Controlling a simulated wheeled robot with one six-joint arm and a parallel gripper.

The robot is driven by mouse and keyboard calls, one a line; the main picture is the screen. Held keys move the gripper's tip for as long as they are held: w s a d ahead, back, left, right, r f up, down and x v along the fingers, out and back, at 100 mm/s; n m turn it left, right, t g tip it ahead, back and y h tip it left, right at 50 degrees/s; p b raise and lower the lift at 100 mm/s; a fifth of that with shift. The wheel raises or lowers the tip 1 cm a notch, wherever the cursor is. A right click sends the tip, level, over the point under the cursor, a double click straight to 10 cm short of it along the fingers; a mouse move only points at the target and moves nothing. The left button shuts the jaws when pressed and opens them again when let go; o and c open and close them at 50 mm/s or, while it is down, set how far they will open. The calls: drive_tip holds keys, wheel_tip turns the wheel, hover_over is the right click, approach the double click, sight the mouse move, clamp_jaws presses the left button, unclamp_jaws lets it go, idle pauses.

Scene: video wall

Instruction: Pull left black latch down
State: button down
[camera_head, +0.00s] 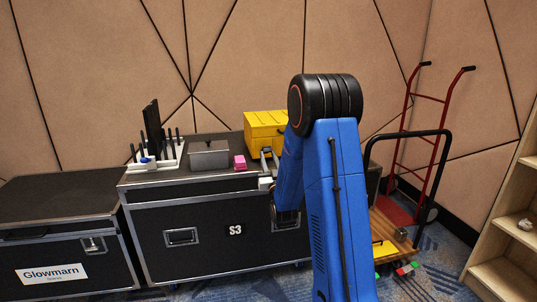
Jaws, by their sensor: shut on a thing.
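A yellow toolbox (264,127) stands on the black flight case marked S3, against the wall side. My blue arm crosses in front of it and hides its right part. My gripper (265,153) is at the lower front of the toolbox, small in the picture. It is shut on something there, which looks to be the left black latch. The latch itself is too small and too covered to make out, so I cannot tell how far it is turned. The right side of the toolbox front is behind my arm.
A pink block (240,162), a grey metal box (209,155) and a white rack of dark upright tools (157,155) stand left on the S3 case (205,235). A lower case (55,210) is at left. A red hand truck (430,120) and a cart stand right.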

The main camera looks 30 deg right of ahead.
drive_tip(key=shift+f, duration=1.25)
drive_tip(key=c, duration=2.5)
unclamp_jaws()
drive_tip(key=shift+w, duration=0.1)
drive_tip(key=o, duration=1.2)
drive_tip(key=shift+c, duration=0.2)
